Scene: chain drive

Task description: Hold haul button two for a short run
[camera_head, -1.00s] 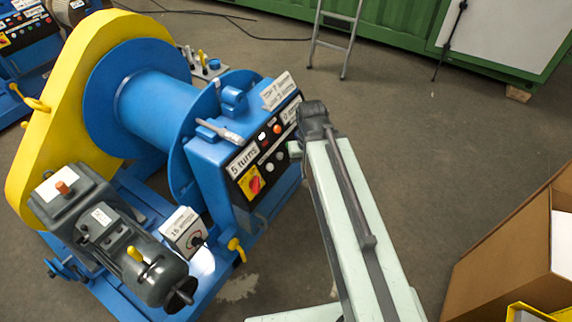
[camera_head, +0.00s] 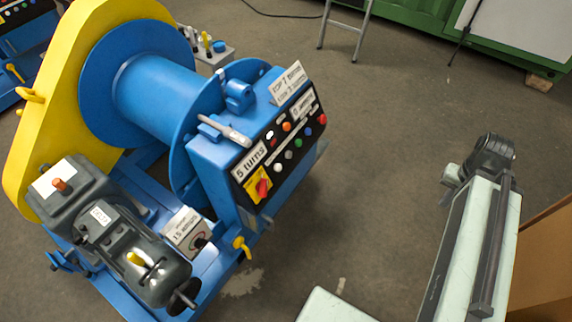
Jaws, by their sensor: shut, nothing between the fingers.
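The blue winch (camera_head: 150,95) stands on the left with its drum bare. Its black control panel (camera_head: 265,152) faces right and carries several round buttons: pale ones (camera_head: 288,154), a green one (camera_head: 299,142), a blue one (camera_head: 308,131) and a red one (camera_head: 323,119). An orange lamp or button (camera_head: 287,127) sits above them. Their small labels are unreadable, so I cannot tell which is haul button two. My gripper (camera_head: 449,175) is at the right, mostly hidden by my arm's end. It is shut and empty, well apart from the panel.
A sign reading "5 turns" (camera_head: 249,161) and a red-on-yellow switch (camera_head: 259,186) are on the panel. A grey motor (camera_head: 120,240) is at lower left. A cardboard box (camera_head: 545,245) is at the right edge. Floor between panel and gripper is clear.

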